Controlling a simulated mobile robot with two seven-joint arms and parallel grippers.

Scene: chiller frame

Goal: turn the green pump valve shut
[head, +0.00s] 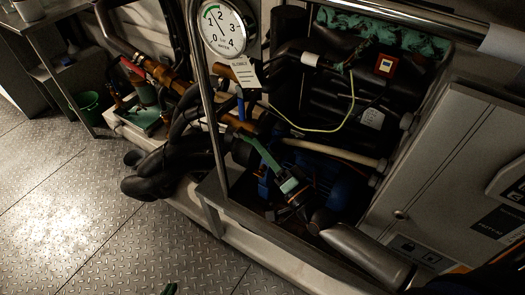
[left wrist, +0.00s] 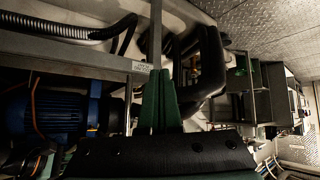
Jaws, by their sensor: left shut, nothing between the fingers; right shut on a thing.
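The green pump valve handle (head: 262,152) is a slanting lever in the head view, on the pipework in front of the blue pump (head: 338,187). My right gripper (head: 291,186) comes in from the lower right and is shut on the lower end of this handle. The dark fingers and shadow partly hide the grip. My left gripper (head: 170,289) shows only as green fingertips at the bottom edge of the head view. In the left wrist view its green fingers (left wrist: 158,102) are together and empty. The blue pump also shows in the left wrist view (left wrist: 55,112).
A round pressure gauge (head: 222,30) and an upright metal post (head: 212,120) stand left of the valve. A tag (head: 245,72) hangs near it. Thick black hoses (head: 155,170) lie left of the post. The metal floor (head: 90,220) at left is clear.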

